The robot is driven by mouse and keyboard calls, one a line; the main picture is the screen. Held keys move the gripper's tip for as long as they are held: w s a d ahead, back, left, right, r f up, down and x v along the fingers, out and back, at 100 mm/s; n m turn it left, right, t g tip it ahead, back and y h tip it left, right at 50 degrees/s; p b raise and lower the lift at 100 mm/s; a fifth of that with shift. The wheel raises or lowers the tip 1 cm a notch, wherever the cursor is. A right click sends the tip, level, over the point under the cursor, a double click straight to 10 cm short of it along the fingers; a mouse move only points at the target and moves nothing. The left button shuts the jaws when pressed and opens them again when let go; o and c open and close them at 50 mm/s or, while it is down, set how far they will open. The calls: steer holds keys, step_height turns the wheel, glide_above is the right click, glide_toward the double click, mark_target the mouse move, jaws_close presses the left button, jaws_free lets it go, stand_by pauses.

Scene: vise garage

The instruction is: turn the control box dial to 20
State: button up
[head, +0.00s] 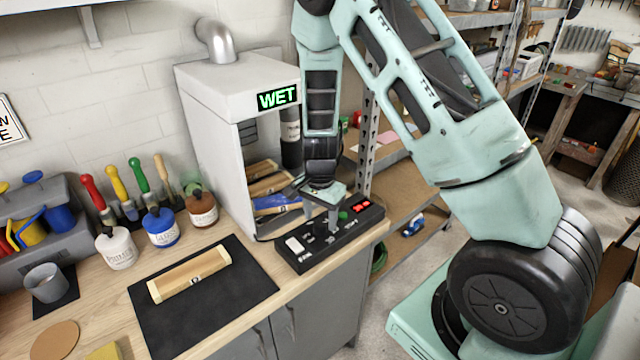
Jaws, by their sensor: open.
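The black control box (292,259) lies at the front right corner of the workbench, before the white cabinet. It has a white switch (294,245) at its left end and red lit parts (360,207) and a green one at its right end. My gripper (322,222) points down over the middle of the box, its fingers apart. The dial is mostly hidden by my gripper, and I cannot read its setting. I cannot tell whether the fingers touch it.
The white cabinet (215,125) shows a green "WET" sign (278,96) and holds wooden and blue pieces. A wooden piece (190,273) lies on a black mat (240,303). Several jars and brushes stand to the left. A metal shelf (395,190) stands to the right.

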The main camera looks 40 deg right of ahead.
mark_target(320, 223)
step_height(320, 223, up, 15)
steer(key=shift+r+b, duration=0.15)
steer(key=shift+b, duration=0.2)
stand_by(0.4)
steer(key=s+a+r+n+y+b, duration=0.1)
steer(key=s+a+n, duration=0.45)
steer(key=a, duration=0.35)
steer(key=s+a+n, duration=0.5)
steer(key=a+n, duration=0.1)
steer(key=a, duration=0.3)
steer(key=s+a+n+b, duration=0.1)
steer(key=s+a+n, duration=0.5)
steer(key=s+n, duration=0.5)
steer(key=s, duration=0.3)
steer(key=shift+a, duration=0.2)
steer(key=shift+w+r, duration=0.1)
